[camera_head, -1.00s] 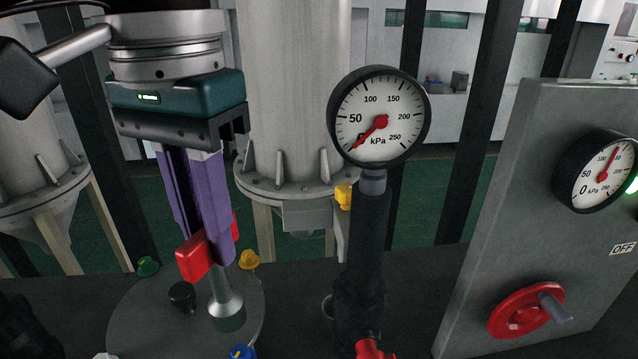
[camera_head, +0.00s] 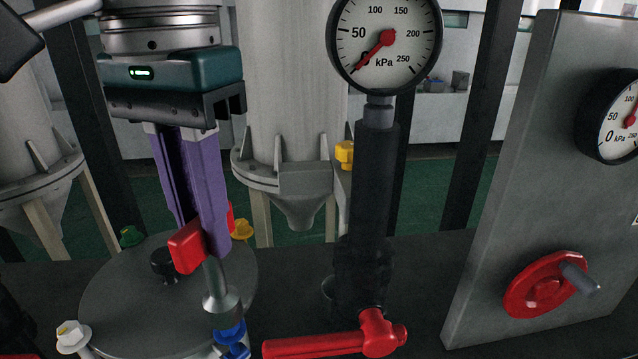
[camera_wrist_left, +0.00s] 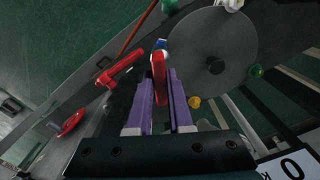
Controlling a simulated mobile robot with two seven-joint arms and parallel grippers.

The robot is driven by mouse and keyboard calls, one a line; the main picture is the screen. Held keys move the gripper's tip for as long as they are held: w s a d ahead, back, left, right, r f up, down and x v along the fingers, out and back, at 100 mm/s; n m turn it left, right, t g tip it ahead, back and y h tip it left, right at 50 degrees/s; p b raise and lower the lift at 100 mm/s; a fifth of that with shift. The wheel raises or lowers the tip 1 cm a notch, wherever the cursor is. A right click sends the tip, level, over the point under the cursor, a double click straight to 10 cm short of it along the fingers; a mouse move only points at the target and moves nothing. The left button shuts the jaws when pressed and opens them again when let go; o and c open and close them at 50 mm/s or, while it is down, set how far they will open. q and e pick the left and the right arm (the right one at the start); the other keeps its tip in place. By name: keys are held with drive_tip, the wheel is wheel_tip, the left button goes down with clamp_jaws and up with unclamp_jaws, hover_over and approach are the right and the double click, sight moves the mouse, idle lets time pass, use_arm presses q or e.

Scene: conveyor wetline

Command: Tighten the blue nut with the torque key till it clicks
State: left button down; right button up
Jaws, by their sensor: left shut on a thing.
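My left gripper (camera_head: 206,240) has purple fingers shut on the red handle of the torque key (camera_head: 187,248). The key's grey shaft points down and ends in a flared socket (camera_head: 221,300). The blue nut (camera_head: 230,335) sits at the near rim of the round grey lid (camera_head: 120,300), right under the socket. I cannot tell whether the socket touches the nut. In the left wrist view the red handle (camera_wrist_left: 159,80) stands between the fingertips, with a bit of the blue nut (camera_wrist_left: 161,43) beyond it. My right gripper is not in view.
White (camera_head: 72,335), green (camera_head: 131,236) and yellow (camera_head: 242,229) nuts and a black centre knob (camera_head: 165,264) stand on the lid. A dark pipe with a gauge (camera_head: 386,40) and red lever (camera_head: 320,345) rises to the right, before a panel with a red handwheel (camera_head: 545,285).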

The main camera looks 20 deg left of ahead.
use_arm(q)
drive_tip(key=shift+b, duration=0.3)
idle(0.5)
drive_tip(key=shift+f+b, duration=1.05)
drive_tip(key=shift+b, duration=0.2)
drive_tip(key=c, duration=1.4)
unclamp_jaws()
clamp_jaws()
